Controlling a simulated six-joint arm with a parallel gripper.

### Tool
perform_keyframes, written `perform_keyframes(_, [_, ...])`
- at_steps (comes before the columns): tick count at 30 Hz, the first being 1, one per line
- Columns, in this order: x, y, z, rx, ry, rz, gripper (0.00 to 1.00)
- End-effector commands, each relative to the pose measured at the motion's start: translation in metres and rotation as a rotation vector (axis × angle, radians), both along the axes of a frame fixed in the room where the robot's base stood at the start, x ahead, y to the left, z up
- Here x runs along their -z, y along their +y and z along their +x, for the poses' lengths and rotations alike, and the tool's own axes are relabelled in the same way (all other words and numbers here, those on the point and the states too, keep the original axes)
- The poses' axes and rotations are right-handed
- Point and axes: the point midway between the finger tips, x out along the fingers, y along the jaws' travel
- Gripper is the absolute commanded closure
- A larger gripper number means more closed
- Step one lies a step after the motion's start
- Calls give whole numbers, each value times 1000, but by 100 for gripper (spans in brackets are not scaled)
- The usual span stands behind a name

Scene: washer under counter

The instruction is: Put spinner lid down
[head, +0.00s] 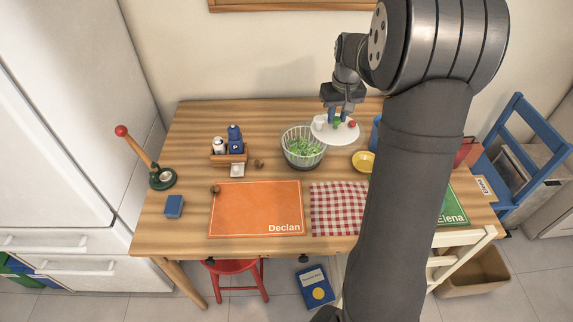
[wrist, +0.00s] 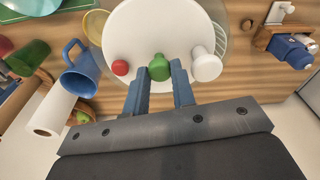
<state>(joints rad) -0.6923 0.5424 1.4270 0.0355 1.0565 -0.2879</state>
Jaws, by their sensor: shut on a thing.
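My gripper (head: 337,119) is shut on the green knob (wrist: 159,68), seen between the two blue fingers in the wrist view. The lid (wrist: 150,30) looks held in the air, about level. The clear ribbed spinner bowl (head: 303,155), with green leaves inside, stands open on the table. In the head view the lid is at the bowl's right side and overlaps its rim. The exact height of the lid is hard to tell.
A yellow dish (head: 363,161) and a blue mug (wrist: 80,72) stand right of the bowl. A wooden caddy with bottles (head: 229,158) is on its left. An orange placemat (head: 255,208) and a checked cloth (head: 338,208) lie in front. Bare wood shows behind the caddy.

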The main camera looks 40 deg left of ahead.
Motion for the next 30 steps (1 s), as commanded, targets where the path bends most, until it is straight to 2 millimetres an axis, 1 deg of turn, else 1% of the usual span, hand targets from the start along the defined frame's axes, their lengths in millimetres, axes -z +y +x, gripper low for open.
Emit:
perform_keyframes(1, [8,1,-19,1,2,-3,100])
perform_keyframes(6, [37,-4,-80,30,3,-4,100])
perform_keyframes(9, [52,-10,-113,46,0,-3,100])
perform_keyframes(12, [63,-18,-138,58,0,-1,100])
perform_keyframes(15, [71,-24,-155,67,-1,0,100])
perform_keyframes(18, [76,-26,-165,72,-2,1,100])
perform_keyframes(20, [80,-23,-170,72,-1,1,100])
perform_keyframes(23, [91,-10,-180,70,1,-1,100])
perform_keyframes(30, [124,38,-208,70,-1,0,100])
